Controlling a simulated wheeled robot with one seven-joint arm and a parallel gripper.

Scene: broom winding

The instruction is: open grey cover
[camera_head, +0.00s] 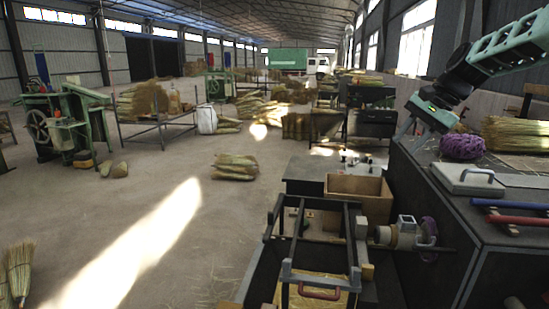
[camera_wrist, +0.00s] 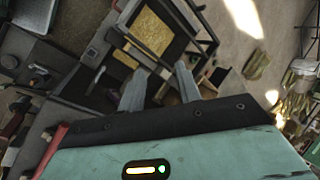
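A light grey flat cover (camera_head: 468,180) with a dark arched handle lies on the dark bench at the right of the head view. A metal frame (camera_head: 320,277) with a red handle (camera_head: 319,293) spans the machine's straw-filled box in front; I cannot tell which of these is the cover meant. My gripper (camera_head: 411,130) is above the bench, left of the flat cover and apart from both. In the wrist view its two grey fingers (camera_wrist: 160,78) stand apart with nothing between them. The machine's straw-filled opening (camera_wrist: 150,32) shows beyond them.
A purple twine ball (camera_head: 462,147) sits behind the flat cover. A red bar (camera_head: 515,219) and a blue bar (camera_head: 510,204) lie in front of it. A wooden box (camera_head: 358,188) stands beyond the machine. The floor (camera_head: 150,225) at left is largely open.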

